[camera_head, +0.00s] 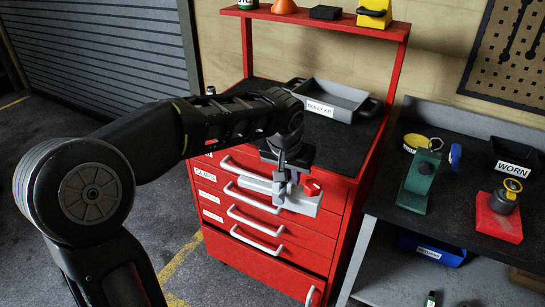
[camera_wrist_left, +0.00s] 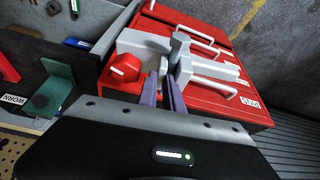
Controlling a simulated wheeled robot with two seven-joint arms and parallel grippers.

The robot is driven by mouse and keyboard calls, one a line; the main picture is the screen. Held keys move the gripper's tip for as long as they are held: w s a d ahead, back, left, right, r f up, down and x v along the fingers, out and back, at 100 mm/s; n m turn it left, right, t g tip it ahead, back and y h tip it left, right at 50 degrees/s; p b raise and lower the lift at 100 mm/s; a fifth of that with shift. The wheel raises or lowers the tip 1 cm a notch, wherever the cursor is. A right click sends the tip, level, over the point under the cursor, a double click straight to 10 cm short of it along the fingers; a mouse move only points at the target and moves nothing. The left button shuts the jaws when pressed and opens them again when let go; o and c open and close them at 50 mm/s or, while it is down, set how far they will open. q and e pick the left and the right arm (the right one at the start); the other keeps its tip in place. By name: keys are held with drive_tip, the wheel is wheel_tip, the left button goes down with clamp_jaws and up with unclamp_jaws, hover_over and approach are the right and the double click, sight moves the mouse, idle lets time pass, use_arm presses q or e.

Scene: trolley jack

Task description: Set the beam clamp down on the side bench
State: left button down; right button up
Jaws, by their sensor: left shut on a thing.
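The beam clamp (camera_head: 303,200) is a light grey metal piece with a red knob. My left gripper (camera_head: 284,180) is shut on it and holds it in the air in front of the red cabinet's drawers. In the left wrist view the clamp (camera_wrist_left: 150,43) sits at the tips of my left gripper's fingers (camera_wrist_left: 168,85), its red knob to the left. The fingers hide part of it. The side bench (camera_head: 385,198) has a dark top and stands to the right of the cabinet, apart from the clamp. My right gripper is not in view.
On the bench stand a green block (camera_head: 419,182), a red block with a ringed piece (camera_head: 500,218), a yellow roll (camera_head: 415,143) and a bin marked WORN (camera_head: 514,158). Bare top shows at its left front. A grey tray (camera_head: 333,98) lies on the red cabinet (camera_head: 325,240).

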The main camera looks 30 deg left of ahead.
sight(318, 204)
use_arm(q)
drive_tip(key=shift+m+h, duration=0.4)
drive_tip(key=shift+m, duration=0.3)
drive_tip(key=d+f, duration=0.4)
drive_tip(key=d, duration=0.1)
drive_tip(key=d+f, duration=0.2)
drive_tip(key=shift+s+d+f, duration=0.2)
drive_tip(key=shift+d, duration=0.15)
